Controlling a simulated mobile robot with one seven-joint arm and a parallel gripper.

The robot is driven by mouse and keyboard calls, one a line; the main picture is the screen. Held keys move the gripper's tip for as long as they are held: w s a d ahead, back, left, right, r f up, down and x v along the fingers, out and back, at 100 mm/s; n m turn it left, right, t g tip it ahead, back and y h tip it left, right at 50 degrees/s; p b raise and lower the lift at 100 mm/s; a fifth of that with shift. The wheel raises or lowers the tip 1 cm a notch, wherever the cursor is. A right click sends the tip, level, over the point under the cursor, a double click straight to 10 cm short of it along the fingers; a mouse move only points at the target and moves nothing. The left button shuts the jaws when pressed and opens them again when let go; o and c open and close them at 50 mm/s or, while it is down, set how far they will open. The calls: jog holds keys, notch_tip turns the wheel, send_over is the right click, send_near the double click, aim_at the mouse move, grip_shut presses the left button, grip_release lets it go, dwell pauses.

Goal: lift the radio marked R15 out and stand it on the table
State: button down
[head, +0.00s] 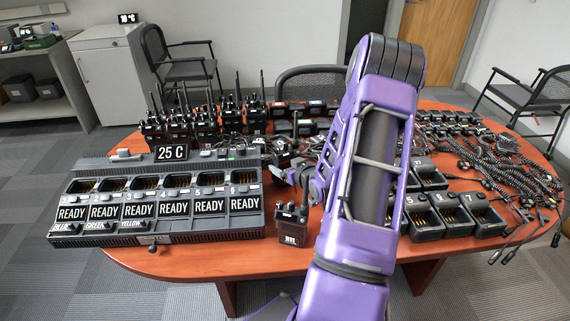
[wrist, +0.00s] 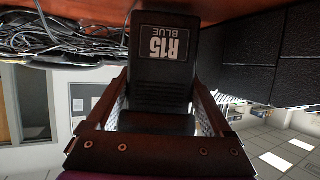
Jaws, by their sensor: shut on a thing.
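A black radio marked R15 BLUE (wrist: 162,45) fills the middle of the wrist view, its label upside down there. My gripper (wrist: 160,88) is shut on it, one finger at each side of its body. In the head view my gripper (head: 285,176) is just right of the charger, partly hidden by my arm. The held radio (head: 283,155) appears behind it, small and with its antenna up. The reddish-brown table (head: 190,262) is close to the radio's lower end; I cannot tell whether they touch.
A multi-bay charger (head: 155,240) with READY labels stands left. Another radio (head: 292,228) stands near the table's front edge. Several radios (head: 200,125) stand behind the charger. Single chargers (head: 453,215) and coiled cables (head: 490,165) crowd the right.

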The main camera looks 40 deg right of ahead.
jog(key=shift+f+b, duration=0.55)
jog(key=shift+b, duration=0.05)
dwell(0.3)
grip_release()
jog(key=shift+s+r, duration=0.1)
jog(key=shift+s, duration=0.05)
